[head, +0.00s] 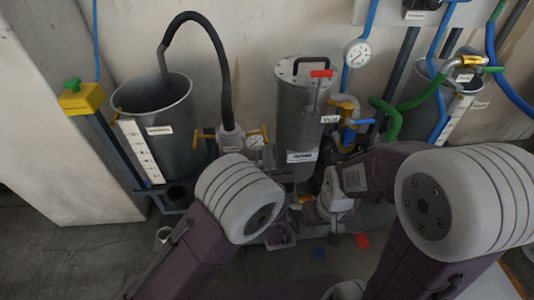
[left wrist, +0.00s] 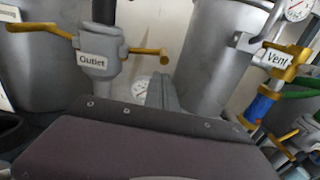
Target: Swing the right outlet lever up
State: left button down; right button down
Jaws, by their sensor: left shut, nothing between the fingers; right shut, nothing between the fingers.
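The grey outlet valve (left wrist: 100,58), labelled "Outlet", stands between the bucket and the cylinder; it also shows in the head view (head: 231,139). Its right lever (left wrist: 148,51) is orange, points right and lies near level, with a round end. Its left lever (left wrist: 42,29) points left. My left gripper (left wrist: 162,82) is shut and empty, its fingers just below the right lever's end in the left wrist view; I cannot tell whether they touch. In the head view my left arm mostly hides it. My right gripper (head: 320,205) is shut and empty, low in front of the cylinder.
The grey cylinder (head: 301,120) with a red-handled lever stands right of the valve. A "Vent" valve (left wrist: 280,60) and blue and green pipes are further right. A grey bucket (head: 160,105) with a black hose stands left. A gauge (head: 255,142) sits beside the valve.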

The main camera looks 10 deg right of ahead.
pick_arm(q)
jog(key=s, duration=0.9)
